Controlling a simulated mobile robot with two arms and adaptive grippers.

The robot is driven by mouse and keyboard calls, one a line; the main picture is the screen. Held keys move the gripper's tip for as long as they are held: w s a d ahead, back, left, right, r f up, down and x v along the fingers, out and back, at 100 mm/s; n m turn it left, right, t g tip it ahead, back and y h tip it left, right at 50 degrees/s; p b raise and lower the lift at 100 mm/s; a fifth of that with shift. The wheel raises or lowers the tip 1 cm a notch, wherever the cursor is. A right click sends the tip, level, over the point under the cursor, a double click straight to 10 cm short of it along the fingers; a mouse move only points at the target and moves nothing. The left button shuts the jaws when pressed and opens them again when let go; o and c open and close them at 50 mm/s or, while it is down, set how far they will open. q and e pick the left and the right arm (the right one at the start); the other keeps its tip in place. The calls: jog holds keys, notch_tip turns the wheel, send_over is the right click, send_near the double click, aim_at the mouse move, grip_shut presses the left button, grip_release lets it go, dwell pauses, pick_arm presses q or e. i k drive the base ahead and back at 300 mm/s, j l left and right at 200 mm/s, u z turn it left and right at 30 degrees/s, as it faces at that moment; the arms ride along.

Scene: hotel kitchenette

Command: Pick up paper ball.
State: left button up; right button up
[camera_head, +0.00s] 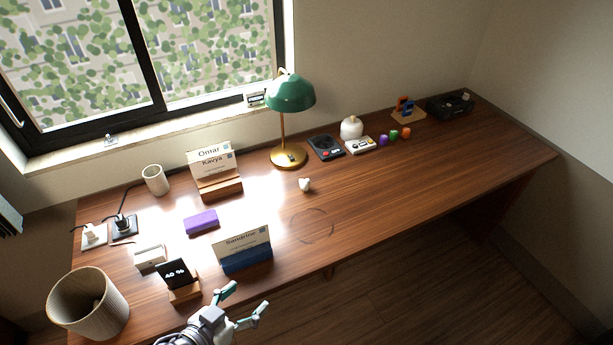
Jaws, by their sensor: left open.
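A small crumpled white paper ball (305,185) lies on the wooden desk (420,180), right of the name cards and in front of the lamp. My left gripper (248,298) shows at the bottom, near the desk's front edge. Its two fingers are spread, with nothing visible between them. It is apart from the ball, nearer to me and to the left. My right gripper is not in view.
A green lamp (291,92) stands behind the ball. A name card in a blue holder (247,260) stands just beyond my left gripper. A bin (88,304) is at the lower left. The desk's right half is mostly clear.

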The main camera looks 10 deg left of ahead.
aim_at(304, 184)
jog(key=i, duration=1.35)
